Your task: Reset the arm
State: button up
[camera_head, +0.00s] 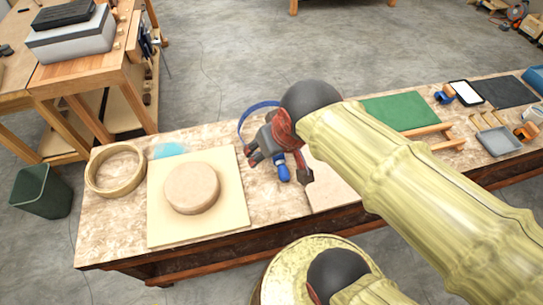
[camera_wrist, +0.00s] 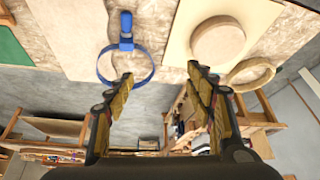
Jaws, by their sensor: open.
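My gripper (camera_wrist: 160,90) shows in the wrist view with its two fingers spread wide and nothing between them. In the head view my bamboo-patterned arm reaches across from the right, and my gripper (camera_head: 262,148) is over the middle of the workbench (camera_head: 115,230). A blue ring-shaped strap with a blue handle (camera_wrist: 125,62) lies at the bench's edge in the wrist view, beyond the left fingertip. My arm hides part of the bench's middle.
A round wooden disc (camera_head: 192,188) sits on a pale square board (camera_head: 160,230), with a wooden ring (camera_head: 90,172) at left. A green mat (camera_head: 400,112), wooden strips, a grey tray (camera_head: 500,141) and a phone-like device (camera_head: 466,93) lie at right. A dark bin (camera_head: 40,190) stands on the floor.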

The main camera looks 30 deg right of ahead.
jog(key=shift+n, duration=0.3)
jog(key=s, duration=0.1)
jog(key=s+a+r, duration=0.1)
jog(key=s, duration=0.1)
jog(key=shift+s+a+r, duration=0.2)
jog(key=shift+a+r, duration=0.05)
